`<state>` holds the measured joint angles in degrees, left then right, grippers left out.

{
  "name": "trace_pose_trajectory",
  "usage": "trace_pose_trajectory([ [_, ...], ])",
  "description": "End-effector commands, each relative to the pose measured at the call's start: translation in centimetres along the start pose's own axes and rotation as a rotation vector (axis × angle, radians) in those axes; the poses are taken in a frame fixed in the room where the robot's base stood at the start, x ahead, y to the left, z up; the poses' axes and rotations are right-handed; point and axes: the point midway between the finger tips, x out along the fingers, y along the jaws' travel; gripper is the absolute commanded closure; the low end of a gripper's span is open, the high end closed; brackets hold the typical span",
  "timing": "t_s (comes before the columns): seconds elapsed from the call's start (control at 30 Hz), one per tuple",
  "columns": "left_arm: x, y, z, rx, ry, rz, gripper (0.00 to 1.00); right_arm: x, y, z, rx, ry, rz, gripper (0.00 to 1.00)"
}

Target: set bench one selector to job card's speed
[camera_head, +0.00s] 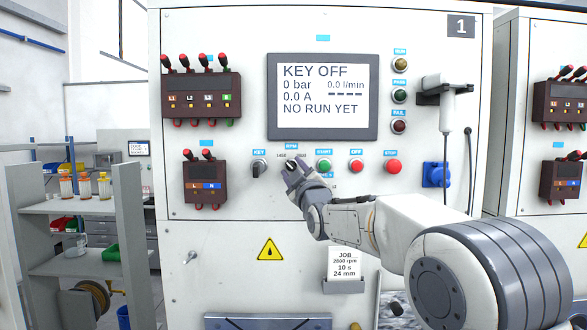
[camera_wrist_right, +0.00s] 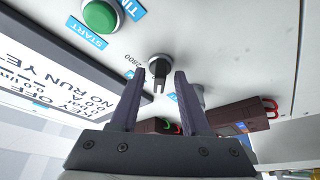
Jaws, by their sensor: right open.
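The speed selector (camera_head: 291,163), a small dark knob under an RPM label on bench one, is partly covered by my right gripper (camera_head: 292,174). In the right wrist view the selector (camera_wrist_right: 158,70) lies between the tips of my open right gripper (camera_wrist_right: 155,80), one finger on each side. A gap shows on both sides of the knob. The mark 2800 is beside it; I cannot tell for sure which mark it points to. The job card (camera_head: 345,264) reads 2800 rpm, 10 s, 24 mm. My left gripper is not in view.
The key switch (camera_head: 259,167) is left of the selector; the green START button (camera_head: 324,166), red OFF button (camera_head: 356,166) and red STOP button (camera_head: 393,166) are to its right. The screen (camera_head: 322,97) above reads KEY OFF, 0 bar, NO RUN YET.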

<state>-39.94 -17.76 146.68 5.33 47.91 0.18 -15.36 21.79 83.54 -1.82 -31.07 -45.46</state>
Motion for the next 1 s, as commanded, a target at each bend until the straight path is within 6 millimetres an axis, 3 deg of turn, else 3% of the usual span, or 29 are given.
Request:
trace_pose_trajectory([
  [0.03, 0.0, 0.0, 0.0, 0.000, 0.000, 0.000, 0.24, 0.0, 0.0, 0.0, 0.000, 0.000, 0.000, 0.54],
  [0.07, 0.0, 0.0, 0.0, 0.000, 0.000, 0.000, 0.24, 0.0, 0.0, 0.0, 0.000, 0.000, 0.000, 0.61],
  [0.17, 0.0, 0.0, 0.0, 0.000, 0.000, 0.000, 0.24, 0.0, 0.0, 0.0, 0.000, 0.000, 0.000, 1.00],
  [0.57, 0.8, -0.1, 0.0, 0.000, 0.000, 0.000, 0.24, -0.1, -0.2, 0.1, 0.032, 0.000, 0.012, 1.00],
  [1.0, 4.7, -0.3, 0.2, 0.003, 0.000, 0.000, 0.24, -0.1, -0.7, 0.1, 0.313, 0.002, 0.127, 1.00],
])
